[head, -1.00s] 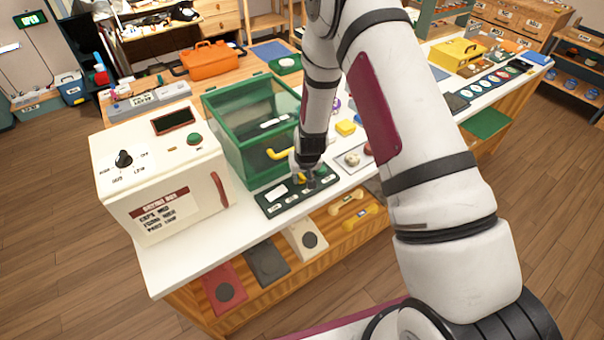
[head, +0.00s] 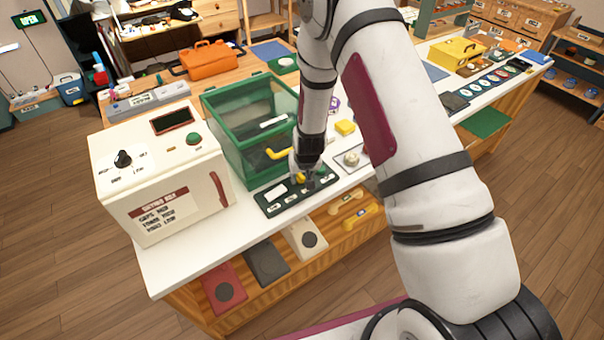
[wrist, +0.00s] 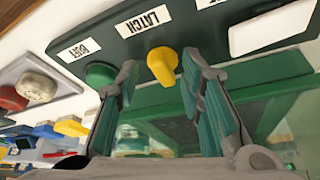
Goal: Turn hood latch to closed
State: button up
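The hood latch is a yellow knob (wrist: 163,66) on a dark green panel (wrist: 195,33), under an upside-down LATCH label (wrist: 144,22) in the wrist view. Its narrow pointer end points toward the bottom of that picture. My gripper (wrist: 165,88) is open, with one finger on each side of the knob and gaps visible between them. I cannot tell how deep the fingertips reach around it. In the head view my gripper (head: 305,180) is low over the panel (head: 272,208) and partly hides the yellow knob. The green hood (head: 228,129) with clear panes stands behind the panel.
A green knob (wrist: 100,74) sits beside the latch, close to one finger. A cream box (head: 160,185) with a dial stands left on the white counter (head: 190,258). A yellow block (head: 345,127) and a small plate with knobs (head: 352,160) are right of my gripper.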

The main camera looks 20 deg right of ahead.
jog(key=v, duration=1.2)
